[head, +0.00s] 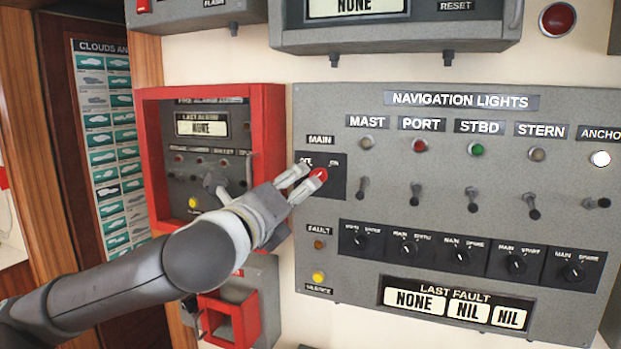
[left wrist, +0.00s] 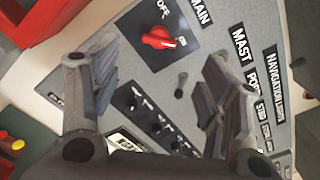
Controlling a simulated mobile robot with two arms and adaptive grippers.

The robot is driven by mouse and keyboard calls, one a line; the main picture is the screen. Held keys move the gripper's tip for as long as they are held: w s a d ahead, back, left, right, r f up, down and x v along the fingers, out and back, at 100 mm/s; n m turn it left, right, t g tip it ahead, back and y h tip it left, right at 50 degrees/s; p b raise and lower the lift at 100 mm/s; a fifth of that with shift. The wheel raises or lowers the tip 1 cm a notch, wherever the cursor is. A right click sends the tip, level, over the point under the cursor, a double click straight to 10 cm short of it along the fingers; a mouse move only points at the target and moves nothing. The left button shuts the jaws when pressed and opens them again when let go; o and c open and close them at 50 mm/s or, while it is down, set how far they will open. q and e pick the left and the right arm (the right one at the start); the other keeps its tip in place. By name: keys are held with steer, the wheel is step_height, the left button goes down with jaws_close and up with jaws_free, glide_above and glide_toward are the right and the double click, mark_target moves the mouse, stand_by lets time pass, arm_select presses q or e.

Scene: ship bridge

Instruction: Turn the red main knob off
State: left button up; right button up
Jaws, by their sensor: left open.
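The red main knob (head: 320,174) sits on a black plate marked OFF and ON, at the left of the grey navigation lights panel (head: 590,110). It also shows in the left wrist view (left wrist: 158,39), with its pale mark towards ON. My left gripper (head: 304,178) reaches in from the left, and its fingertips overlap the plate and part of the knob in the head view. In the left wrist view its two fingers (left wrist: 162,65) are wide apart, with the knob ahead of the gap and clear of both. Contact with the knob is not visible.
A red-framed alarm box (head: 265,120) stands out left of the panel, close to my left arm. Toggle switches (head: 416,195) and small black knobs (head: 409,247) lie right of the main knob. A fault lamp (head: 320,244) and yellow silence button (head: 318,278) sit below it.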

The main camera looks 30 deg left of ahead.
arm_select(q)
steer(key=p+x, duration=0.3)
steer(key=x, duration=0.7)
steer(key=shift+w+p, duration=0.25)
steer(key=shift+p, duration=0.1)
steer(key=shift+a, duration=0.1)
steer(key=c, duration=1)
